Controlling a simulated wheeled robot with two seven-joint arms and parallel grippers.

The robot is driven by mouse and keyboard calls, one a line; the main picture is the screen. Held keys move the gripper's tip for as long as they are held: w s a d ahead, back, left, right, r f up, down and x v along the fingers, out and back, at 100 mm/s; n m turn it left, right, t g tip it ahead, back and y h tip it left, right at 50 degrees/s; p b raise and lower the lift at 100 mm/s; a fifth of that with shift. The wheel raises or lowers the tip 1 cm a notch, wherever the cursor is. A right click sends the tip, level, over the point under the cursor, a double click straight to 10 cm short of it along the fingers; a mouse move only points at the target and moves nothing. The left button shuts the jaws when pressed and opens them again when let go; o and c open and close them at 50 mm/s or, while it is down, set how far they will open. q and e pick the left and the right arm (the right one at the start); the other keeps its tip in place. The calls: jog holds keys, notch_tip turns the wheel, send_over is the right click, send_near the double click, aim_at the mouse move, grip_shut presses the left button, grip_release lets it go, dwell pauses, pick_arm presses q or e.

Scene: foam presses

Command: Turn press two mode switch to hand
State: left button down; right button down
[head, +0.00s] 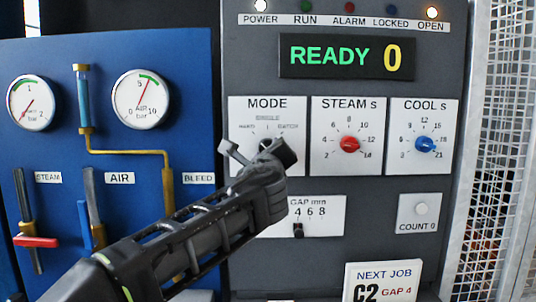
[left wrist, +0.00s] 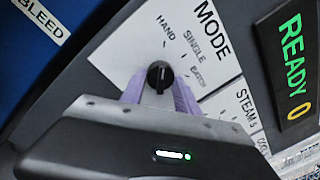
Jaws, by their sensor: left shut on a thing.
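The mode switch is a small black knob (left wrist: 160,76) on a white plate (head: 262,106) headed MODE, with HAND, SINGLE and a third label around it. My left gripper (head: 264,148) reaches it from below. In the left wrist view its two pale purple fingers (left wrist: 159,93) are shut on the knob, one on each side. In the head view the gripper hides most of the knob. I cannot tell for certain which label the knob points to. No press number is readable. My right gripper is not in view.
The panel's READY 0 display (head: 346,57) is above. The red steam knob (head: 349,144) and blue cool knob (head: 426,145) are to the right. A GAP slider plate (head: 325,215) is below, partly behind my arm. Gauges and valve handles (head: 36,242) fill the blue panel at left.

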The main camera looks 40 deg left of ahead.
pick_arm(q)
jog(key=c, duration=0.9)
grip_release()
jog(key=b+v, duration=0.1)
jog(key=v, duration=0.6)
jog(key=shift+s+d, duration=0.25)
jog(key=shift+s, duration=0.05)
jog(key=shift+b, duration=0.3)
